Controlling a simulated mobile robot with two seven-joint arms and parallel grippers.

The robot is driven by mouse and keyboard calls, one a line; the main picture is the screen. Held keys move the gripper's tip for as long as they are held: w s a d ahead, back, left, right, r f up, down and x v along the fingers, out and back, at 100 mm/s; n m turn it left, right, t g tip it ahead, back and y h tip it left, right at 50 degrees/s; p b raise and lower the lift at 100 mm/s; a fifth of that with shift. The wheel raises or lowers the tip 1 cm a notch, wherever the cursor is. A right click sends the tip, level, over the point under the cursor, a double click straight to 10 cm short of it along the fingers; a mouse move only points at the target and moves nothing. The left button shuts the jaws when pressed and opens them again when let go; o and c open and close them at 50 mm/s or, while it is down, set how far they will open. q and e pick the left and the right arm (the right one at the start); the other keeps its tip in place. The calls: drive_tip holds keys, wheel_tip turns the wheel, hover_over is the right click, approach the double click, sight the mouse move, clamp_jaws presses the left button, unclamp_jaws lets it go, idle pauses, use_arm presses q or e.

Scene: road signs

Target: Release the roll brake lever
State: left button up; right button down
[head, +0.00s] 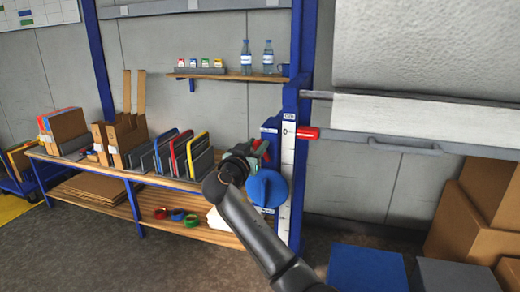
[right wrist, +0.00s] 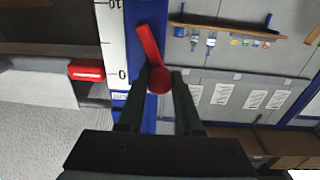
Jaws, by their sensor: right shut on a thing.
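The roll brake lever is a red bar with a round red knob, and it shows in the right wrist view (right wrist: 149,46) on a blue upright. My right gripper (right wrist: 160,78) is shut on the lever at its knob, one dark finger on each side. In the head view my right gripper (head: 247,154) is beside the blue post, and the red lever (head: 264,149) is partly hidden by it. A blue round disc (head: 268,188) is just below the gripper. My left gripper is not in view.
A white scale (head: 287,160) marked 0 runs down the blue post, with a red tab (head: 308,133) beside it. A large white roll (head: 430,45) hangs at right. A bench (head: 120,174) with files stands at left. Cardboard boxes (head: 480,230) stand at lower right.

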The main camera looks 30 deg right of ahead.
drive_tip(key=shift+w+a+f+n, duration=0.15)
drive_tip(key=shift+f+n, duration=0.15)
drive_tip(key=shift+n, duration=0.2)
drive_tip(key=c, duration=0.6)
unclamp_jaws()
drive_tip(key=shift+r, duration=0.1)
drive_tip(key=b+v, duration=0.3)
drive_tip(key=v, duration=0.9)
drive_tip(key=shift+a, duration=0.15)
